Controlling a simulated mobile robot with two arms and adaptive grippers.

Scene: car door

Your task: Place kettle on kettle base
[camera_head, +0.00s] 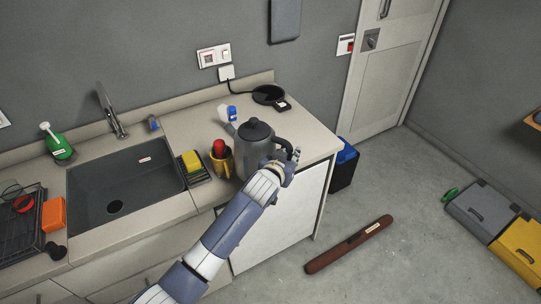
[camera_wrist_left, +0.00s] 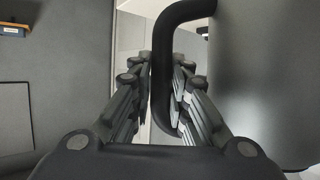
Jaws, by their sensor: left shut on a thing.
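The grey kettle (camera_head: 253,148) with a dark lid is upright at the front of the counter, right of the sink. I cannot tell whether its bottom touches the counter. My left gripper (camera_head: 290,158) is at its black handle on the right side. In the left wrist view the handle (camera_wrist_left: 166,60) runs between the fingers of my left gripper (camera_wrist_left: 164,90), which is shut on it, and the kettle body (camera_wrist_left: 262,80) fills the right side. The round black kettle base (camera_head: 268,94) lies at the back of the counter by the wall, with a cord to the socket. My right gripper is not in view.
A yellow mug (camera_head: 221,162) with a red item stands close left of the kettle. A white and blue item (camera_head: 230,113) is behind it. The sink (camera_head: 125,188) is further left. The counter (camera_head: 308,134) is clear right of the kettle.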

